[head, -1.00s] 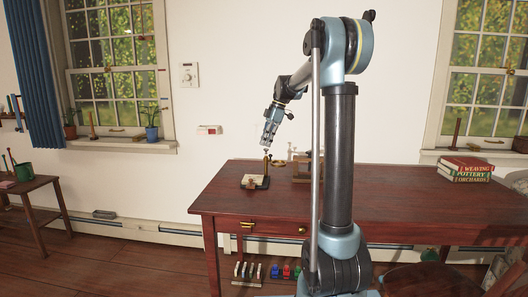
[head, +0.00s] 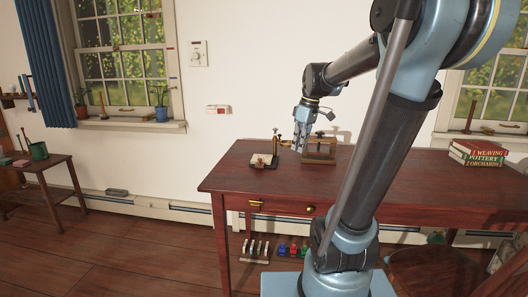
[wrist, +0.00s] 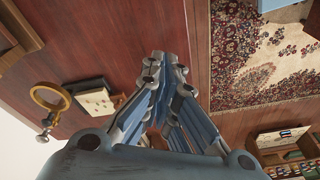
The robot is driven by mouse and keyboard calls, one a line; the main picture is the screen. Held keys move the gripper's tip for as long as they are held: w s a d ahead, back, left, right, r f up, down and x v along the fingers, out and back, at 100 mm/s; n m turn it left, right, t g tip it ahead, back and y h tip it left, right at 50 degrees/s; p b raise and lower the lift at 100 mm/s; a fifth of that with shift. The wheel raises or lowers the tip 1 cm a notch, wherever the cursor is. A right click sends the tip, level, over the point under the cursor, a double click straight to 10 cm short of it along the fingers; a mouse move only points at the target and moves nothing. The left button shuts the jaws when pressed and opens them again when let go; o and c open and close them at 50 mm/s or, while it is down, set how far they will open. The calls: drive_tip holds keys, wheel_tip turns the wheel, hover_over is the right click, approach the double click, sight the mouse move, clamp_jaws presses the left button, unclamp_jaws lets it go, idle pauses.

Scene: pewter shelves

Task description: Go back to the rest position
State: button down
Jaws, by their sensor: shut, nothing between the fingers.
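My gripper (head: 298,143) hangs pointing down above the left part of the red-brown desk (head: 360,185), close to a small wooden stand with brass parts. In the wrist view my gripper (wrist: 165,62) has its blue fingers drawn together at the tips, with nothing held between them. The fingers are over the desk edge in that view, and the patterned rug lies beyond.
A brass ring stand (wrist: 50,97) and a pale board (wrist: 95,102) are near the fingers. A wooden frame (head: 319,150) stands on the desk. Stacked books (head: 477,153) lie at right. The desk's middle is clear.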

drive_tip(key=s+d+f+m+h, duration=0.1)
drive_tip(key=s+d+f+m, duration=0.2)
drive_tip(key=s+f+m, duration=0.2)
drive_tip(key=s+d+f+m+t+h, duration=0.1)
drive_tip(key=s+d+f+m, duration=0.2)
drive_tip(key=s+f, duration=0.9)
drive_tip(key=s+m, duration=0.2)
drive_tip(key=shift+s+d+f+m+t, duration=0.15)
drive_tip(key=shift+s+m+t, duration=0.15)
drive_tip(key=shift+s+m, duration=0.1)
drive_tip(key=shift+w+f, duration=0.2)
drive_tip(key=shift+w, duration=0.3)
idle(0.7)
